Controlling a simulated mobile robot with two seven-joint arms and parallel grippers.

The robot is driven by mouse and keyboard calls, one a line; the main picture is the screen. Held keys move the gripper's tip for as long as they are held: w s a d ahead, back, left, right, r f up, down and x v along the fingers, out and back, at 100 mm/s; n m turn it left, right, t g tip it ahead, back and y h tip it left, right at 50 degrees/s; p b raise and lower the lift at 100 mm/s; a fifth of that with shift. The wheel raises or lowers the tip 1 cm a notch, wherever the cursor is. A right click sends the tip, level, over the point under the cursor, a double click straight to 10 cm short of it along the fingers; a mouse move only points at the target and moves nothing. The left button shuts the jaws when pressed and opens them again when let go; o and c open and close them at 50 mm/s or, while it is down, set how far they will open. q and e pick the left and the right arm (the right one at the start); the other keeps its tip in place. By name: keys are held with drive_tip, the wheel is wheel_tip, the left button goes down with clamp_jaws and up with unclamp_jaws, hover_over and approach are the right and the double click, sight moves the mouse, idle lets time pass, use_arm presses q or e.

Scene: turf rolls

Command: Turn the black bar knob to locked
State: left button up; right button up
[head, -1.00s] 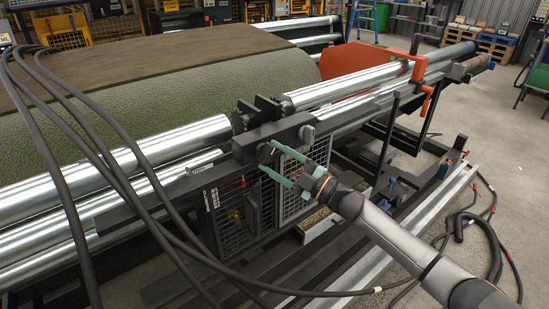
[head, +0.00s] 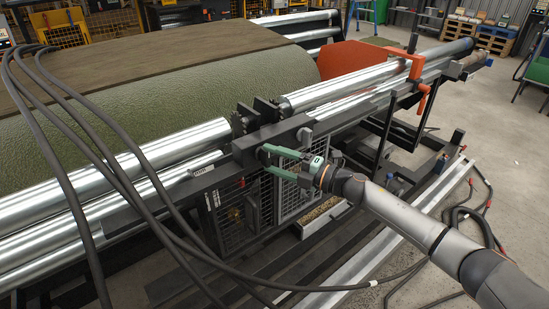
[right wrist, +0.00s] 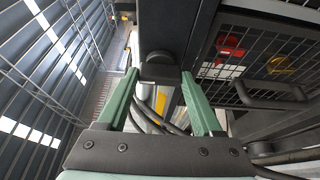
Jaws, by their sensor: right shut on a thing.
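The black bar knob (right wrist: 160,72) shows in the right wrist view as a dark block on the face of a black post. My right gripper (right wrist: 160,78) has its two green fingers on either side of it, shut on it. In the head view the right gripper (head: 264,157) reaches in from the right to the front of the black frame block. There the knob is small and mostly hidden by the fingers. I cannot read any locked mark. My left gripper is not in view.
A mesh guard with a bar handle (right wrist: 270,92) is close on the right of the wrist view. Shiny rollers (head: 180,145) and a green turf roll (head: 190,90) lie behind the frame. Black cables (head: 75,180) hang at the left. An orange clamp (head: 418,65) sits further along.

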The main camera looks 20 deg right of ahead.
idle(0.4)
drive_tip(key=o, duration=1.4)
drive_tip(key=shift+c, duration=0.2)
drive_tip(key=shift+s, duration=0.1)
drive_tip(key=b+v, duration=0.2)
drive_tip(key=v, duration=1)
drive_tip(key=shift+d+b, duration=0.2)
drive_tip(key=shift+b, duration=0.1)
drive_tip(key=shift+s, duration=0.1)
